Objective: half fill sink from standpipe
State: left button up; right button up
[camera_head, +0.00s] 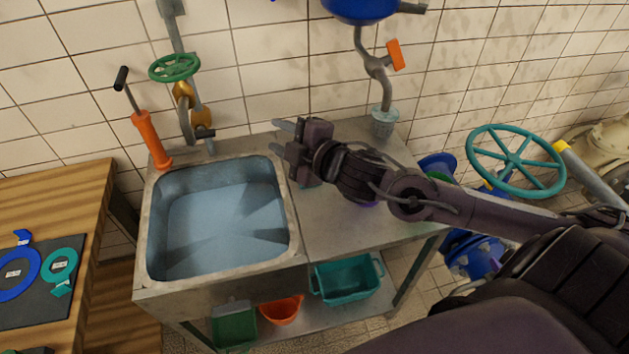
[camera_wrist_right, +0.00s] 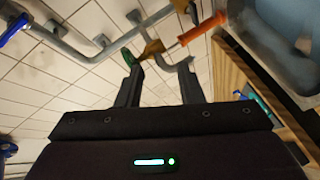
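The metal sink (camera_head: 296,225) has a pale blue, streaked surface inside that looks like water (camera_head: 215,215); I cannot tell its depth. The standpipe (camera_head: 186,125) rises at the sink's back edge, with a green handwheel (camera_head: 174,67) and a brass valve body. Its dark spout (camera_head: 205,133) is over the sink's back rim; no stream is visible. My right gripper (camera_head: 274,135) is open and empty above the sink's back right corner, to the right of the standpipe. In the right wrist view, the open fingers (camera_wrist_right: 160,68) have the green handwheel (camera_wrist_right: 127,57) beyond them, apart. My left gripper is out of view.
An orange hand pump (camera_head: 151,140) stands left of the standpipe. A metal drain cup (camera_head: 384,122) sits at the counter's back. A wooden table (camera_head: 60,190) with blue and teal rings is at left. A teal wheel (camera_head: 515,160) is at right.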

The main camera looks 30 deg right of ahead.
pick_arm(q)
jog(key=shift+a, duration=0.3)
pick_arm(e)
jog(key=s+f+m+g+h, duration=0.3)
jog(key=s+f+m, duration=0.1)
jog(key=f+m, duration=0.2)
jog(key=shift+s+f+m, duration=0.3)
jog(key=shift+s+f, duration=0.05)
jog(key=shift+f, duration=0.5)
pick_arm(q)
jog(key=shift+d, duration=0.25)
pick_arm(e)
jog(key=shift+d, duration=0.1)
